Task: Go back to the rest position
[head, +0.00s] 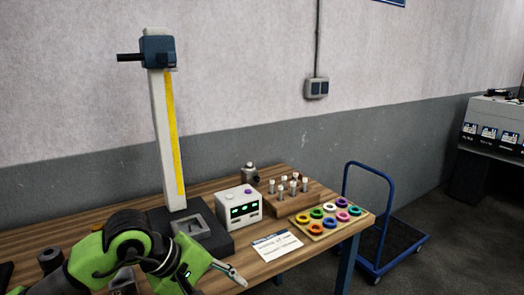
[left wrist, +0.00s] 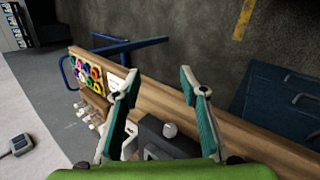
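My left gripper (head: 232,274) reaches in low over the front of the wooden bench (head: 262,275) in the head view, its arm coming from the left. In the left wrist view its two teal-padded fingers (left wrist: 159,78) stand well apart, and nothing is held between them. Behind the gap are the bench edge and a dark block with a small whitish round part (left wrist: 170,130). My right gripper is in neither view.
A height gauge (head: 167,130) stands on a dark base behind my left arm. A display box (head: 239,205), a printed card (head: 277,246), a wooden pin block (head: 290,203) and a tray of coloured rings (head: 343,228) are to its right. A blue trolley (head: 385,248) stands beyond the bench.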

